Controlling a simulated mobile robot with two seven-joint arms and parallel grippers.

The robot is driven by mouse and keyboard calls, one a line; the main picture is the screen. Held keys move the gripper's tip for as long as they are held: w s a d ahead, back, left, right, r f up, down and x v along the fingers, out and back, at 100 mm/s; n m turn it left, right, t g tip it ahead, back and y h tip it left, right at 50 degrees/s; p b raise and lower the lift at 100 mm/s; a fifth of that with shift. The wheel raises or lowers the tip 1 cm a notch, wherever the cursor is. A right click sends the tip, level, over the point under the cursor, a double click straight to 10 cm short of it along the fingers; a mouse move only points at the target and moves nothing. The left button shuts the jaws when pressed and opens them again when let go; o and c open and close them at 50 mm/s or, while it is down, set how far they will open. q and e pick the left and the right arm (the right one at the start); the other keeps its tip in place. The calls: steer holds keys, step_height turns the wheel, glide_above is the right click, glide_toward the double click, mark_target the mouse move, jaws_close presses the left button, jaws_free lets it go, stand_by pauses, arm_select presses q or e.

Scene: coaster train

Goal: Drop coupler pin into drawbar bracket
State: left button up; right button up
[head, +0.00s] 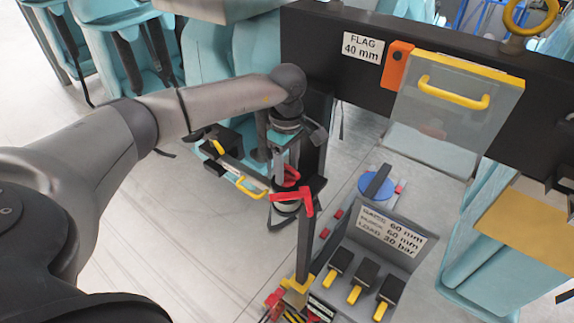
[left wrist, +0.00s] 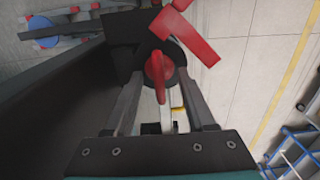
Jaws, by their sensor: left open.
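A red loop-shaped piece, probably the coupler pin's handle, shows in the head view (head: 290,178) and in the left wrist view (left wrist: 158,75). In the wrist view it stands over a dark round fitting (left wrist: 175,52), probably the drawbar bracket. How deep the pin sits, and its shank, are hidden. My left gripper (head: 287,172) points down at it. Its open fingers (left wrist: 162,100) are on either side of the red handle, with gaps showing. My right gripper is not in view.
A post with a red angled top (head: 305,197) stands close by my left gripper; the red top also shows in the wrist view (left wrist: 190,42). A labelled grey console (head: 385,237) with yellow-tipped levers is at the lower right. A black beam (head: 330,50) carries a clear panel (head: 455,115).

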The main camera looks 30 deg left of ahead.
arm_select(q)
jaws_close()
stand_by(0.4)
stand_by(1.0)
